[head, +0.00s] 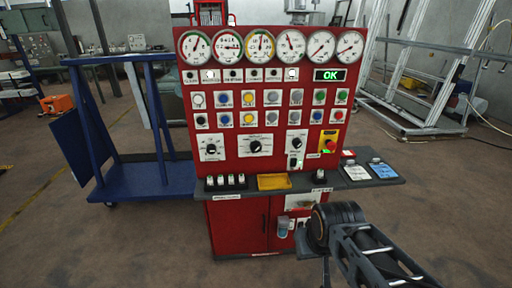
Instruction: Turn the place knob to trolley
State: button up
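A red control panel (262,172) stands ahead of me. Low on its face are three selector knobs on white plates: a left knob (211,148), a larger middle knob (255,147) and a right knob (296,144). Their labels are too small to read, so I cannot tell which is the place knob or what each setting says. A dark part of my arm shows at the lower right, in front of the cabinet and apart from the knobs. I cannot make out any gripper fingers. Nothing touches the knobs.
A red emergency stop (329,143) on yellow sits right of the knobs. A dark shelf (340,184) with a yellow tray (274,182) juts out below them. A blue trolley (140,182) stands left. Floor in front is clear.

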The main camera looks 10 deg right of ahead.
aim_at(255, 146)
jog(key=k, duration=0.15)
jog(key=u, duration=0.7)
jog(key=i, duration=0.7)
jog(key=u, duration=0.15)
